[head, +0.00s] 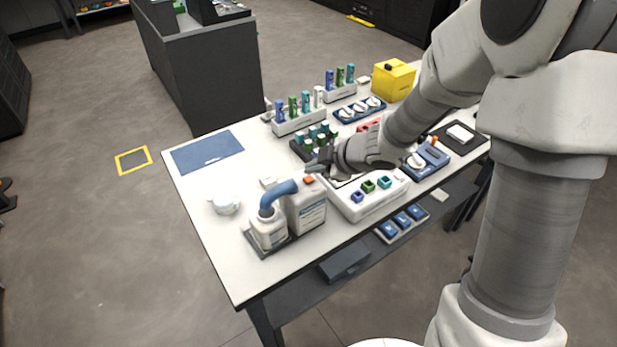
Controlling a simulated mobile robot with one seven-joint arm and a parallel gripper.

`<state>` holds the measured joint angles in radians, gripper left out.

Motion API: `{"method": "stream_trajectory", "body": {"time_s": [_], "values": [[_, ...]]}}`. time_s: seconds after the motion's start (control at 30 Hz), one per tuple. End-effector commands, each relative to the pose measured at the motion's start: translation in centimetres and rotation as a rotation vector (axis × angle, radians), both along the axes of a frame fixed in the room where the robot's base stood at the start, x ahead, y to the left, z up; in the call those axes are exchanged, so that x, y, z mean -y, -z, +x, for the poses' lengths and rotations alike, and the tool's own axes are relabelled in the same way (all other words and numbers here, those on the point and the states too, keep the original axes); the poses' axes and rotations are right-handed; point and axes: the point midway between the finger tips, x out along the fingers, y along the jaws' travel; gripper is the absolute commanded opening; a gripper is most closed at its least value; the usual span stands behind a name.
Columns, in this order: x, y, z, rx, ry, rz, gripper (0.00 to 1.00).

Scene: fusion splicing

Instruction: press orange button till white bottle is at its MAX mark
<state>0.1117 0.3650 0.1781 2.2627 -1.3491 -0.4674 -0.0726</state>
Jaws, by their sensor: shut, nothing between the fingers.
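The white bottle (268,233) stands upright on a dark base at the table's front left, under the blue curved spout (278,194). A larger grey-white dispenser (309,212) stands right beside it. The orange button (309,180) is on top of the dispenser. My gripper (313,167) is shut and empty, just above and behind the button in the picture; I cannot tell whether it touches it. The MAX mark and the liquid level are too small to read here.
A white device with coloured cups (352,206) stands right of the dispenser. Racks of coloured tubes (298,122) stand behind my gripper. A small white pot (224,206) and a blue mat (206,151) lie left. A yellow box (394,82) is at the back right.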

Motion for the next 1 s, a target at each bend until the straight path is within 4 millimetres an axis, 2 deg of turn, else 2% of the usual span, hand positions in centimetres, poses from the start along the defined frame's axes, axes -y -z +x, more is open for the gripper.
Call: {"method": "stream_trajectory", "body": {"time_s": [0.43, 1.0], "values": [[0.0, 0.9, 0.0, -0.001, 0.001, 0.001, 0.00], [0.0, 1.1, 0.0, 0.000, 0.000, 0.000, 0.00]]}}
